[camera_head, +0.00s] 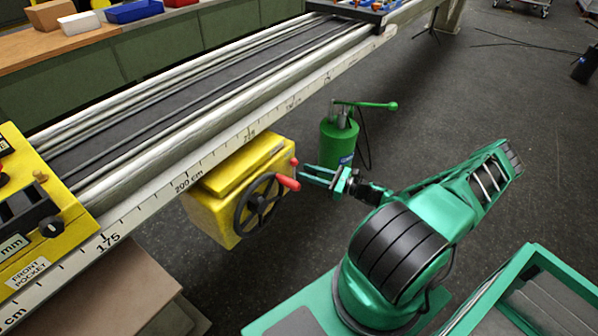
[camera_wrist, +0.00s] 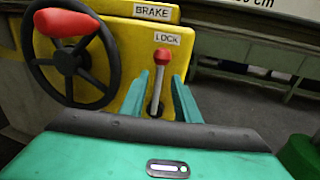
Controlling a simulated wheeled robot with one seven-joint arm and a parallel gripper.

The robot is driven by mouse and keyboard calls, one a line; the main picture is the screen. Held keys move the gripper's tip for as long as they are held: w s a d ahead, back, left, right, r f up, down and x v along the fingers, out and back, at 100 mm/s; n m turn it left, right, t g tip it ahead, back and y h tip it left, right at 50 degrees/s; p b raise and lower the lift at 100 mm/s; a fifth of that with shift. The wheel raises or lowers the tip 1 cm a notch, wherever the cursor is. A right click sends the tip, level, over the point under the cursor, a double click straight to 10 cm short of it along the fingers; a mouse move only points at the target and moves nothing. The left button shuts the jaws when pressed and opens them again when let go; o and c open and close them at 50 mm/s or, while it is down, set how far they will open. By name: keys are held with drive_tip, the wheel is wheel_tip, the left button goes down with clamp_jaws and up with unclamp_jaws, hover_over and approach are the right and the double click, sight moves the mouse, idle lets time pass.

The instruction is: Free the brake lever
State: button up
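The yellow brake box (camera_head: 212,206) hangs under the front side of the long rail. In the wrist view its plates read BRAKE (camera_wrist: 151,11) and LOCK (camera_wrist: 166,39). A grey lever with a red knob (camera_wrist: 162,57) stands nearly upright below the LOCK plate. To its left is a black handwheel (camera_wrist: 66,62) with a red handle (camera_wrist: 62,22); the wheel (camera_head: 258,205) also shows in the head view. My gripper (camera_wrist: 159,92) is open, with one teal finger on each side of the lever in the picture. I cannot tell whether either finger touches it. In the head view my gripper (camera_head: 306,174) is beside the box.
A green canister (camera_head: 338,143) with a pump handle stands just behind my gripper. The scaled rail (camera_head: 215,150) runs above the box. A yellow carriage (camera_head: 40,215) sits on it at left. A brown box (camera_head: 100,290) is at lower left. The floor at right is open.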

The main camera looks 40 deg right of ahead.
sight(294, 173)
drive_tip(key=shift+x, duration=1.75)
clamp_jaws()
drive_tip(key=shift+d, duration=0.1)
